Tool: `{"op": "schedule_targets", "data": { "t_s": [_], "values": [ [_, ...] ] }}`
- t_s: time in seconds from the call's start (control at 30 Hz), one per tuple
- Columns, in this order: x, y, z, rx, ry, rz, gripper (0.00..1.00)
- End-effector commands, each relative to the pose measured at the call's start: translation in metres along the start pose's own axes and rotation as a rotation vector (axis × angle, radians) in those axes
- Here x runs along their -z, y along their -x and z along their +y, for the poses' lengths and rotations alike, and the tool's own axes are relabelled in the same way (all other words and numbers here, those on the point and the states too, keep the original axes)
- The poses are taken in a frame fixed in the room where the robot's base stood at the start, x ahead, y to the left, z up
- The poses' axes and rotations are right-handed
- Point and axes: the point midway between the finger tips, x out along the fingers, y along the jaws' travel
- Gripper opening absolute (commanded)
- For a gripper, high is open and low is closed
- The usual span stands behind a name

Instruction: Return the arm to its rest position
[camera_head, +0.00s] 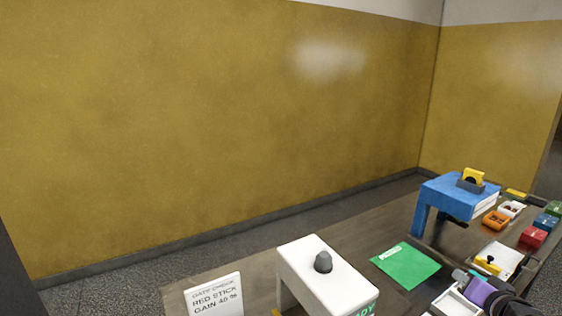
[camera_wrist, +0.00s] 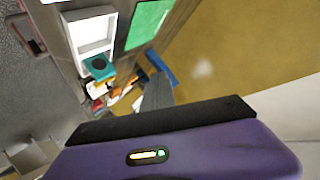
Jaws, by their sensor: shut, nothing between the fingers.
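My gripper (camera_wrist: 157,88) shows in the wrist view as grey fingers beyond the black edge of my purple wrist housing. The fingers are together with nothing held between them. In the head view, my purple and black wrist shows at the lower right, above the near right part of the table (camera_head: 395,232). It partly covers a white tray (camera_head: 455,303) there. The fingertips are hard to make out in the head view. The rest of my arm is mostly out of the picture.
A white stand (camera_head: 308,263) with a grey knob and a sign (camera_head: 214,296) stand at the front. A green mat (camera_head: 406,266) lies mid-table. A blue stand (camera_head: 452,189) with a yellow piece stands behind. Several small coloured boxes, including a red one (camera_head: 533,237), line the right side.

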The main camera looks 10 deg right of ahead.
Motion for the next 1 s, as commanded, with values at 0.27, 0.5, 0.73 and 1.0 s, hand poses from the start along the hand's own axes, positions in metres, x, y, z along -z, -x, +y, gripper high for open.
{"op": "schedule_targets", "data": {
  "t_s": [0.27, 0.5, 0.73, 1.0],
  "values": [
    [-0.050, 0.046, -0.019, 0.036, 0.103, 0.210, 0.00],
    [-0.113, 0.116, -0.038, 0.072, 0.211, 0.324, 0.00],
    [-0.165, 0.195, -0.052, 0.118, 0.321, 0.369, 0.00],
    [-0.213, 0.289, -0.061, 0.199, 0.449, 0.347, 0.00]
  ]
}}
